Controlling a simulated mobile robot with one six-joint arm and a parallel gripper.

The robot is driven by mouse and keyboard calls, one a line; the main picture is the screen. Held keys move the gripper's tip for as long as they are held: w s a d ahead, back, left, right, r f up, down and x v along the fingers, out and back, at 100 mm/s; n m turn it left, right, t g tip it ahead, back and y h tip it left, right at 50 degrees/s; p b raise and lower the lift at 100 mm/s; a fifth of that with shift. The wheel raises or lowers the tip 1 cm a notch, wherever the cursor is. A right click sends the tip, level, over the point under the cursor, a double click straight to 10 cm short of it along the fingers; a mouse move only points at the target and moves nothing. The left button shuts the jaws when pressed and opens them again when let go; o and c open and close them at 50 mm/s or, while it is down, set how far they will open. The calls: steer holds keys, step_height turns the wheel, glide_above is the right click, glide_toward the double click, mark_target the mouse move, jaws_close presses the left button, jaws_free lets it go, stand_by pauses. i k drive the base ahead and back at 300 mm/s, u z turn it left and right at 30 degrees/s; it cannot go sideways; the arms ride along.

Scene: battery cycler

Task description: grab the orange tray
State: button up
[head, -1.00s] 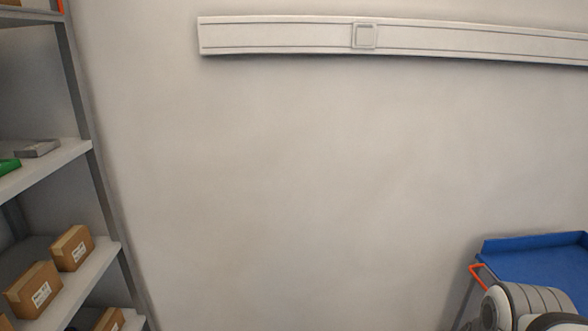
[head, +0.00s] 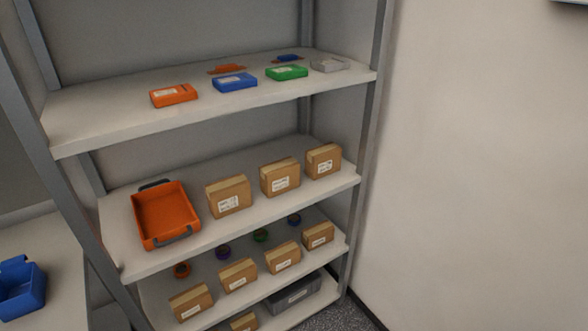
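The orange tray (head: 166,213) is an open, empty box with dark grey handles at its back and front ends. It sits at the left end of the middle shelf (head: 125,262), in the left half of the head view. My gripper is not in view, so its state and its distance from the tray do not show.
Cardboard boxes (head: 229,196) stand right of the tray on the same shelf. The upper shelf (head: 75,123) holds flat coloured cases. A grey upright (head: 62,190) rises left of the tray. A blue bin (head: 20,290) stands at lower left on another surface.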

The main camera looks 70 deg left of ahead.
mark_target(164, 214)
steer(key=z, duration=5.5)
steer(key=i, duration=0.1)
steer(key=z, duration=2.6)
steer(key=i, duration=1.5)
steer(key=u, duration=0.1)
